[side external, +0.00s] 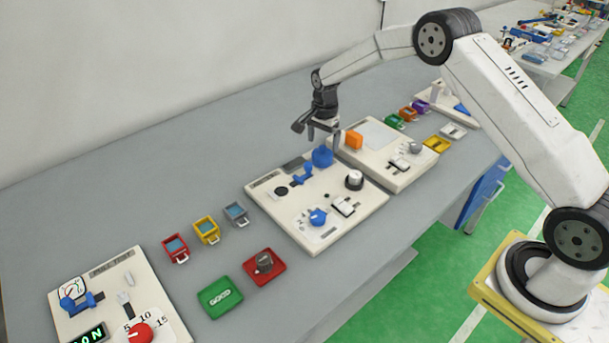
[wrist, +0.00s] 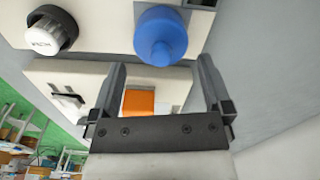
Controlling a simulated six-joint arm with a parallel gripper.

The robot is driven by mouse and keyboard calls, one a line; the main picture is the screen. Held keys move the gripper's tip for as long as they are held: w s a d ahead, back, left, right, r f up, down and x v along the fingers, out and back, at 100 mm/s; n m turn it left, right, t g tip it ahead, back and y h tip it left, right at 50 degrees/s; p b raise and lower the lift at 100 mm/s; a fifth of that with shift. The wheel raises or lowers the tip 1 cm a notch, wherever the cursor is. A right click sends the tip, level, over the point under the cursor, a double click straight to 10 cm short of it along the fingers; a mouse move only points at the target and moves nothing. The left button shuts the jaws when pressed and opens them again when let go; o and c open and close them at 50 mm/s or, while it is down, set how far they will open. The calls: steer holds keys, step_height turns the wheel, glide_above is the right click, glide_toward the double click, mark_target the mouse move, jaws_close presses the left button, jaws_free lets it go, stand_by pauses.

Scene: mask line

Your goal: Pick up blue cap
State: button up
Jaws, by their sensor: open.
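The blue cap (side external: 322,157) is a rounded blue piece with a small knob, at the back right corner of the middle white board (side external: 347,215). In the wrist view the blue cap (wrist: 160,36) shows at the top centre, ahead of the fingertips. My gripper (side external: 324,136) is above and close to the cap in the side view. In the wrist view my gripper (wrist: 162,72) has its two fingers spread apart with nothing held between them. Whether a fingertip touches the cap is unclear.
An orange block (side external: 354,140) stands on the neighbouring board, and it shows between the fingers in the wrist view (wrist: 139,102). A black-and-white knob (side external: 354,180) and a blue valve handle (side external: 302,175) stand near the cap.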

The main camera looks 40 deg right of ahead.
mark_target(323, 146)
steer(key=shift+f, duration=2.6)
steer(key=c, duration=1)
steer(key=shift+o, duration=0.2)
steer(key=shift+r, duration=0.1)
steer(key=shift+r, duration=0.75)
steer(key=s+a+r, duration=0.1)
steer(key=s+r, duration=1)
steer(key=s, duration=0.3)
steer(key=shift+a+r, duration=0.15)
steer(key=shift+a, duration=0.15)
